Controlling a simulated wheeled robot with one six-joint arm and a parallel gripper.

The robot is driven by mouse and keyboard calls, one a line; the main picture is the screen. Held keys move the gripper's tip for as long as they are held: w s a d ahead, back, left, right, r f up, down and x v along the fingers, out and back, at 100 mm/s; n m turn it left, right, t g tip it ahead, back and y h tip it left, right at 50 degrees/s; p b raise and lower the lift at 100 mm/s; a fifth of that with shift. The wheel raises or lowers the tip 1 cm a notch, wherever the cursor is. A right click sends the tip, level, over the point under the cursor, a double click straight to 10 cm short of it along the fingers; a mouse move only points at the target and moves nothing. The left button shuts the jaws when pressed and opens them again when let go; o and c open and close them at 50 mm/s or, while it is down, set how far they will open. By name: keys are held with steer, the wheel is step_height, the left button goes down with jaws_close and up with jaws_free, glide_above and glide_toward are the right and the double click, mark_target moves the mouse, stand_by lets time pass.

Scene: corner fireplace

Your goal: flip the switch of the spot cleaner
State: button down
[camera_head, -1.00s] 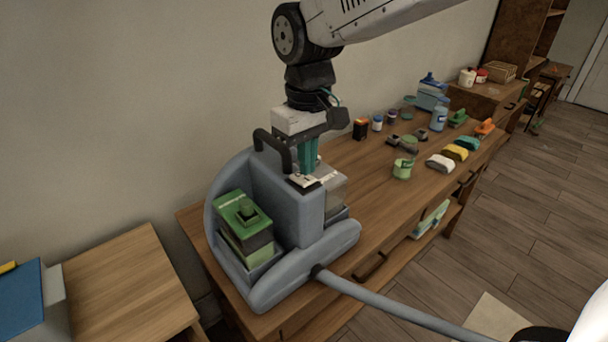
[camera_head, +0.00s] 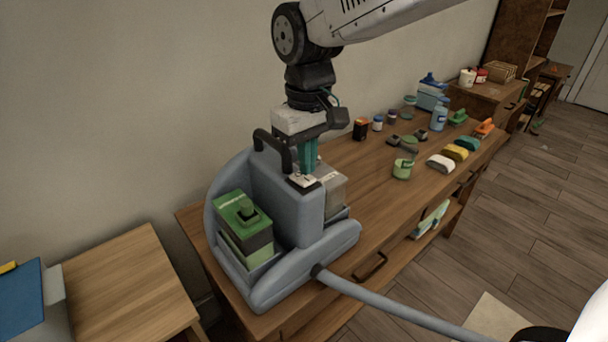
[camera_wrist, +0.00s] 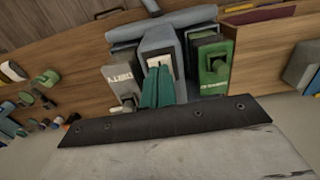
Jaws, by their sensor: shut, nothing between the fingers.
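The spot cleaner (camera_head: 300,208) is a blue-grey machine with a black handle, standing on a wooden cabinet. In the wrist view the fingertips (camera_wrist: 158,72) cover part of the panel, so the switch position and any contact cannot be told.
A grey hose (camera_head: 400,316) runs from the cleaner to the lower right. Bottles, a green cup (camera_head: 403,168) and coloured brushes (camera_head: 455,153) stand further along the cabinet top (camera_head: 365,205). A wall is close behind; a lower wooden table (camera_head: 125,285) is at left.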

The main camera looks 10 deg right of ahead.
mark_target(307, 180)
steer(key=shift+f, duration=0.95)
stand_by(0.6)
steer(key=shift+r, duration=3.55)
steer(key=s+d+f+m, duration=0.2)
steer(key=s+d+m, duration=0.1)
steer(key=s+d, duration=0.6)
steer(key=s+d+f+m+t, duration=0.1)
steer(key=s+d+f+m, duration=0.1)
steer(key=s+d, duration=0.8)
steer(key=shift+s+d+f+m, duration=0.25)
steer(key=shift+d+m, duration=0.65)
steer(key=shift+d, duration=0.05)
